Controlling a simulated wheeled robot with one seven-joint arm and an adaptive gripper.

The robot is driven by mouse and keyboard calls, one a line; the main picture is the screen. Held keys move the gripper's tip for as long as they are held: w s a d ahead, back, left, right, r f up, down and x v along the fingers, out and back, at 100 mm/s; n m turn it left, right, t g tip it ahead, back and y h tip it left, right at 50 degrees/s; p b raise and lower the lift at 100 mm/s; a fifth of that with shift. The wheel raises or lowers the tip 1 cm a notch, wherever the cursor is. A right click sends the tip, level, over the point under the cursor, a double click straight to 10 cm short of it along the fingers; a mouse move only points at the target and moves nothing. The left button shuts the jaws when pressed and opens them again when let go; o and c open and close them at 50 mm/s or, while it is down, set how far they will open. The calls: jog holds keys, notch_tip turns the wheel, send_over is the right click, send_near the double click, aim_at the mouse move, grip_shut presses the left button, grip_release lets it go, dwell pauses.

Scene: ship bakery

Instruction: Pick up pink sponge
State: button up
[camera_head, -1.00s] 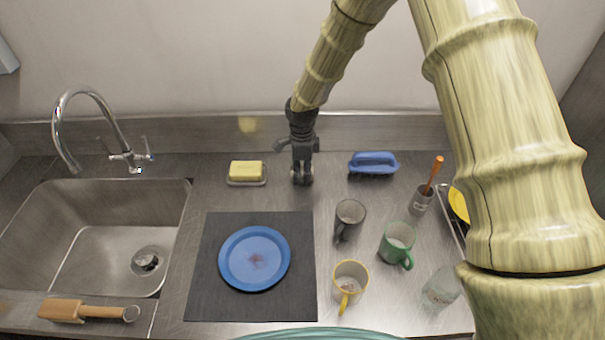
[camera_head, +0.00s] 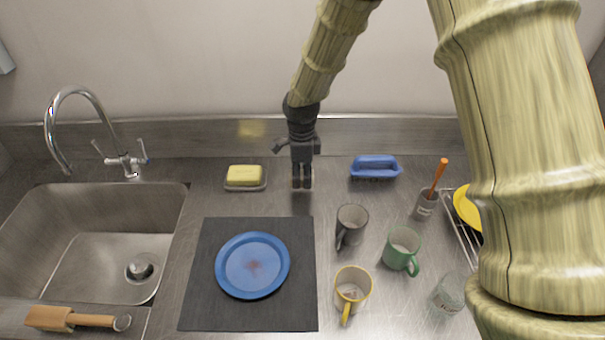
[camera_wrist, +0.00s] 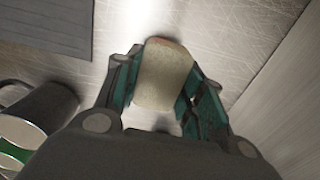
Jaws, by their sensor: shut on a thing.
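In front are a dark mat (camera_head: 205,310) with a blue plate (camera_head: 252,288) and several mugs, including a grey one (camera_head: 352,222). The sink (camera_head: 90,240) is left; the back wall is close behind.

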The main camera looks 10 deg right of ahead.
jog(key=s+a+b, duration=0.1)
jog(key=s, duration=0.3)
jog(key=s+a+b, duration=0.1)
jog(key=s, duration=0.3)
jog(key=s+a+r+b, duration=0.1)
jog(key=s, duration=0.3)
jog(key=shift+r, duration=0.1)
jog(key=shift+o, duration=0.3)
